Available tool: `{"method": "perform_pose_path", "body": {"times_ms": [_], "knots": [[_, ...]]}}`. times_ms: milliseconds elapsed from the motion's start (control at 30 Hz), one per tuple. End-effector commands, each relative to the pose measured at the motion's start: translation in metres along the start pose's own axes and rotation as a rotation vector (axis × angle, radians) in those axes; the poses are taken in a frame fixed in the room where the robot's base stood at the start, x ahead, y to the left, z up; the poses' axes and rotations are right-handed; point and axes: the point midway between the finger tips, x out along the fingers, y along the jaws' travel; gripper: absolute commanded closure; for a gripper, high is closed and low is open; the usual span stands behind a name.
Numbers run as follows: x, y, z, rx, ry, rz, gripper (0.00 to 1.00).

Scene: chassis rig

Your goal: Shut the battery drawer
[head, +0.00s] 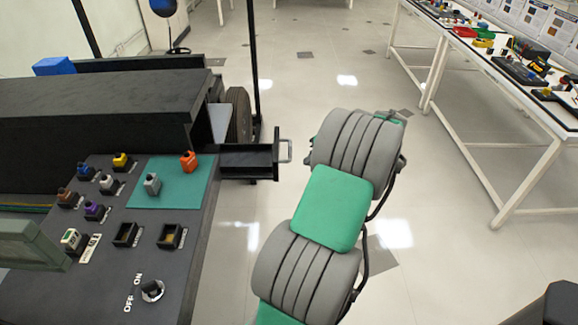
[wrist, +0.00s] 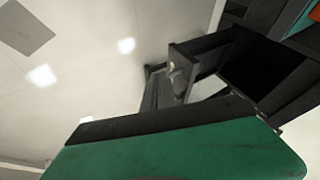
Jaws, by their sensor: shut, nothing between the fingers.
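The black battery drawer (head: 248,158) sticks out from the right side of the dark chassis rig, so it stands open. Its pale U-shaped handle (head: 286,150) faces right. In the wrist view the dark drawer (wrist: 262,68) shows at upper right, beyond the green and black hand. My gripper (wrist: 165,70) shows there as dark fingers close to the drawer's front end; it is shut and empty. Whether it touches the drawer I cannot tell. In the head view my arm reaches up to just right of the handle and hides the gripper.
The rig's dark panel (head: 120,245) carries several coloured plugs, sockets and an on/off knob. A green mat (head: 170,190) lies on it. A dark wheel (head: 239,115) stands behind the drawer. A long white table (head: 500,75) is at right. Clear pale floor lies between.

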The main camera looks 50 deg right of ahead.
Motion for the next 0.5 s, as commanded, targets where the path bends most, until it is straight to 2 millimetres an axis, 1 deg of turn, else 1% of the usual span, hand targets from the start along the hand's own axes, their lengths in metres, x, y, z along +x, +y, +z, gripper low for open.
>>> {"method": "perform_pose_path", "body": {"times_ms": [167,433,500], "knots": [[0.033,0.003,0.002,0.006,-0.002,0.002,1.0],[0.092,0.003,0.002,0.005,-0.002,0.003,1.0],[0.096,-0.011,0.0,0.0,0.0,0.003,1.0]]}}
